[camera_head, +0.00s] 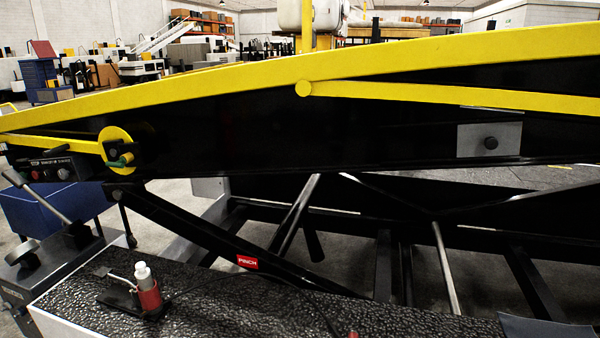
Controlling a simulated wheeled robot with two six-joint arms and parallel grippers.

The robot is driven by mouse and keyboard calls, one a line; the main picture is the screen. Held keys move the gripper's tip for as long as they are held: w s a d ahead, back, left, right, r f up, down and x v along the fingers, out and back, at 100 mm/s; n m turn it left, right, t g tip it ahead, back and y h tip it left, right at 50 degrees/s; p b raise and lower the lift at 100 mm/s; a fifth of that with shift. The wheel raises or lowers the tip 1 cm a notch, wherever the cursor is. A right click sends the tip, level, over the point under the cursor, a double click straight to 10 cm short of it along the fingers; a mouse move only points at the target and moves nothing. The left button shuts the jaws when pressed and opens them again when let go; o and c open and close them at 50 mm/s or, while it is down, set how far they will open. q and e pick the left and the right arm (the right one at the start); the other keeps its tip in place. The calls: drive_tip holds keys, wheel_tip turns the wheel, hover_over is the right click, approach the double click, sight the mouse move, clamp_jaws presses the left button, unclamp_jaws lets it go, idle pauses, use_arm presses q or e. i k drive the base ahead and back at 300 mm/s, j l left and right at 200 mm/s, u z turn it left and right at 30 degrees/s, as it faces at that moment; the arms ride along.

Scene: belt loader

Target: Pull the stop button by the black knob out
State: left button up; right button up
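A small dark control box (62,168) sits at the left, below the yellow rail of the belt loader. I cannot tell if another red button stands beside this knob. Neither of my grippers shows in the head view.
A yellow disc (117,148) with a green handle is right of the control box. A dark speckled deck (240,308) lies in front, bearing a red and white cylinder (148,289) on a black base. A grey lever (40,200) rises at left. Black struts fill the underside.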

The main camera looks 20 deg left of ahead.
sight(36, 174)
drive_tip(key=j+u, duration=0.1)
drive_tip(key=j, duration=2.35)
